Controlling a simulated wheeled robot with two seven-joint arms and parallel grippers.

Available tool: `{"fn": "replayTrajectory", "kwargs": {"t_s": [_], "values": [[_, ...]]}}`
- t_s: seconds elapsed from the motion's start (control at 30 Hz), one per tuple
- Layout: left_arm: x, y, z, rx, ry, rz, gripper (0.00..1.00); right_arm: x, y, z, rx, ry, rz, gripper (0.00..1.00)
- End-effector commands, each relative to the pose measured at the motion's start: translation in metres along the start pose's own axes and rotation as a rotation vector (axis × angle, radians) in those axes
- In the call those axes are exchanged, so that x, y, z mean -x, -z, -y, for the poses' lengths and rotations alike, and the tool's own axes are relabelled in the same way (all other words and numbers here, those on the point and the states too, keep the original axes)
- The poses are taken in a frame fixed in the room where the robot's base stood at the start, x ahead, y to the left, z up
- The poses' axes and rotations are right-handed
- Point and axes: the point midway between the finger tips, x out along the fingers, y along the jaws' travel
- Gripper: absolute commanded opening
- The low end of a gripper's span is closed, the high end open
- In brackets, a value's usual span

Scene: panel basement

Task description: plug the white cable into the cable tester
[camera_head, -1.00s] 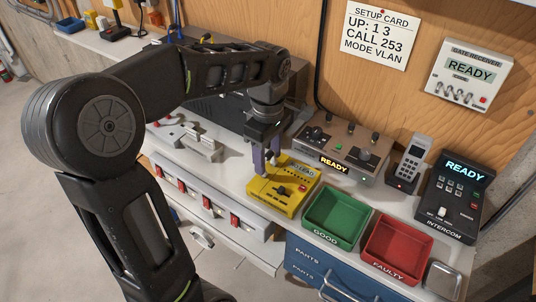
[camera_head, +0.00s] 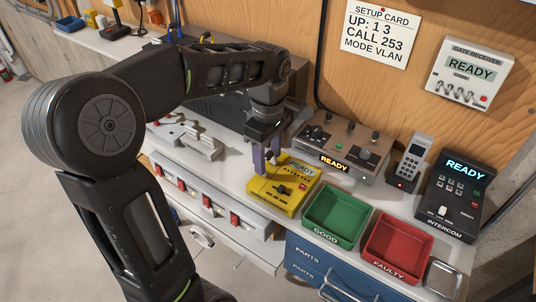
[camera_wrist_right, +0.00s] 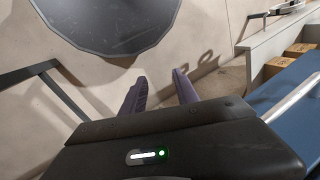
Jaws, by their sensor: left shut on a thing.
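The yellow cable tester (camera_head: 284,190) sits on the bench in the head view, with a small display, a dark knob and a red button. My left gripper (camera_head: 267,168) points down at the tester's left back edge. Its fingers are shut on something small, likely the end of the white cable. That end is hidden between the fingers, and I cannot make out the cable against the pale bench. I cannot tell whether the plug is in the tester. In the right wrist view my right gripper (camera_wrist_right: 160,92) is open and empty, above the floor away from the bench.
A green GOOD tray (camera_head: 333,238) and a red FAULTY tray (camera_head: 395,272) stand right of the tester. Behind are a brown console (camera_head: 352,142), a handset (camera_head: 411,157) and an intercom (camera_head: 449,198). Red-switched units (camera_head: 208,201) line the bench's front left.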

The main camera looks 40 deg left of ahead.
Motion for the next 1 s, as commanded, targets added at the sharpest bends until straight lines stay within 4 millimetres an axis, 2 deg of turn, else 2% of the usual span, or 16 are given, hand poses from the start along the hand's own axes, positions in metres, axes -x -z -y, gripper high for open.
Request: {"fn": "replayTrajectory", "kwargs": {"t_s": [0.1,0.13,0.2,0.43,0.6,0.83,1.0], "values": [[0.0001,0.0,0.0,0.0,0.0,0.0,0.13,0.0,0.0,0.0,0.0,0.0,0.0,0.36],[0.0001,0.0,0.0,0.0,0.0,0.0,0.52,0.0,0.0,0.0,0.0,0.0,0.0,0.36],[0.0001,0.0,0.0,0.0,0.0,0.0,0.58,0.0,0.0,0.0,0.0,0.0,0.0,0.36],[0.0001,0.0,0.0,0.0,0.0,0.0,0.77,0.0,0.0,0.0,0.0,0.0,0.0,0.36],[0.0001,0.0,0.0,0.0,0.0,0.0,0.77,0.0,0.0,0.0,0.0,0.0,0.0,0.36],[0.0,0.0,0.0,0.0,0.0,0.0,0.95,0.0,0.0,0.0,0.0,0.0,0.0,0.36],[0.0001,0.0,0.0,0.0,0.0,0.0,0.95,0.0,0.0,0.0,0.0,0.0,0.0,0.36]]}}
